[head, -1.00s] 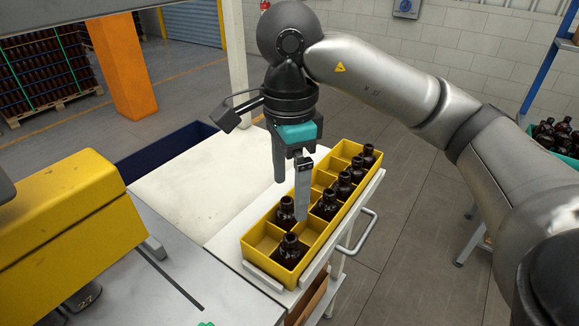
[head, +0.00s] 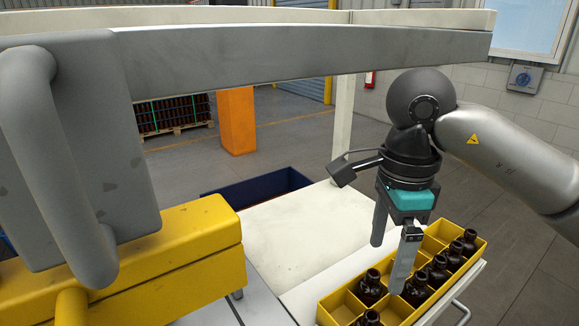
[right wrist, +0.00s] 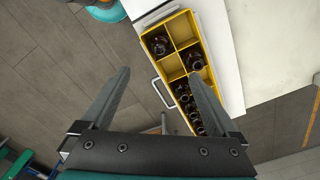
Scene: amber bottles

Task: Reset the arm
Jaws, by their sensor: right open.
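My right gripper (head: 390,246) is open and empty, pointing down above the yellow crate in the head view. Its two fingers (right wrist: 160,95) stand wide apart in the right wrist view, with nothing between them that they touch. The yellow divided crate (head: 336,316) holds several amber bottles (head: 371,288) standing upright in its compartments. Some compartments are empty. The crate (right wrist: 172,20) and its bottles (right wrist: 159,45) also show in the right wrist view, partly behind one finger. The crate's near end is cut off in the head view. My left gripper is not in view.
The crate stands on a white cart top (head: 300,228) with a side handle (head: 462,314). A yellow machine housing (head: 200,240) and a large grey beam (head: 290,55) fill the left and upper parts. A dark blue bin (head: 262,190) lies behind the cart.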

